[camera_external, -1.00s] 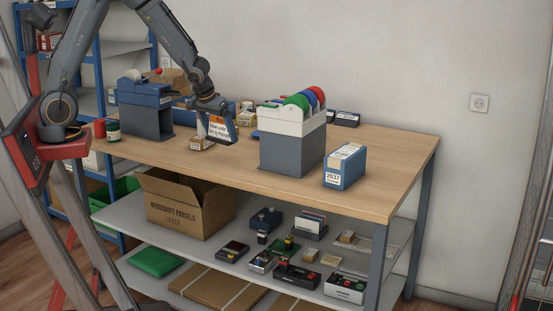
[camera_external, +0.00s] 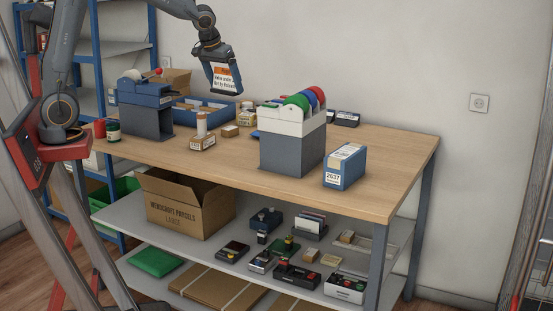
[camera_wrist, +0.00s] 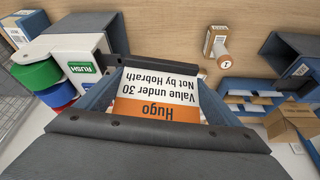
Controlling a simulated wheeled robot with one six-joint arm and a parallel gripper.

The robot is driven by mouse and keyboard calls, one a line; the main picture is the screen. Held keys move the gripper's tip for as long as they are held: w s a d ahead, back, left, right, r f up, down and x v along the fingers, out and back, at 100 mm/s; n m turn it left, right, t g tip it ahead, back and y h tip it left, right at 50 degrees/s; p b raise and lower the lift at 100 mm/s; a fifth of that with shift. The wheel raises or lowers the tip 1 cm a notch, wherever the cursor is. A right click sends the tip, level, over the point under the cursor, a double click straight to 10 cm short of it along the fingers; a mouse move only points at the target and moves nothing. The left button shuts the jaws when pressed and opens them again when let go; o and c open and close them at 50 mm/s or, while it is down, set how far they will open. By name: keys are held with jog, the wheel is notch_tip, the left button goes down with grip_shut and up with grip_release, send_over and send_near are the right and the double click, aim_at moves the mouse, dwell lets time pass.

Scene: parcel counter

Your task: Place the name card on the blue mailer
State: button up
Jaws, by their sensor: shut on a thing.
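My gripper (camera_external: 226,89) is shut on the name card (camera_external: 225,77) and holds it raised above the back of the counter, apart from the tabletop. The card is white with an orange band. In the wrist view the card (camera_wrist: 157,88) lies between the two fingers, its text upside down, reading "Hugo", "Value under 30", "Not by Hobrath". A small flat blue thing (camera_external: 255,134) shows at the left of the roll dispenser, mostly hidden by it; I cannot tell if it is the blue mailer. A blue upright box (camera_external: 344,168) labelled 2637 stands at the right.
The white and grey roll dispenser (camera_external: 292,150) stands tall mid-counter. A blue tape dispenser (camera_external: 145,95) on a grey block stands left. A blue tray (camera_external: 217,104) lies behind, with small cartons (camera_external: 203,143) in front. The counter's front and right end (camera_external: 400,160) are bare.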

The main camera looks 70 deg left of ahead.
jog(key=w+a+n+b, duration=0.1)
jog(key=w+a+b, duration=0.2)
jog(key=w+a, duration=0.65)
jog(key=w+a+n+b, duration=0.1)
jog(key=w+a+b, duration=0.2)
jog(key=w+a, duration=0.7)
jog(key=shift+y, duration=0.3)
jog(key=w+d+f+p, duration=0.1)
jog(key=f, duration=0.6)
jog(key=w+d+f+p, duration=0.1)
jog(key=f, duration=0.6)
jog(key=d+f+p, duration=0.1)
jog(key=f, duration=0.6)
jog(key=shift+w+f, duration=0.2)
jog(key=shift+w, duration=0.2)
jog(key=o, duration=0.6)
jog(key=shift+f, duration=0.2)
jog(key=o, duration=0.3)
jog(key=shift+r, duration=0.1)
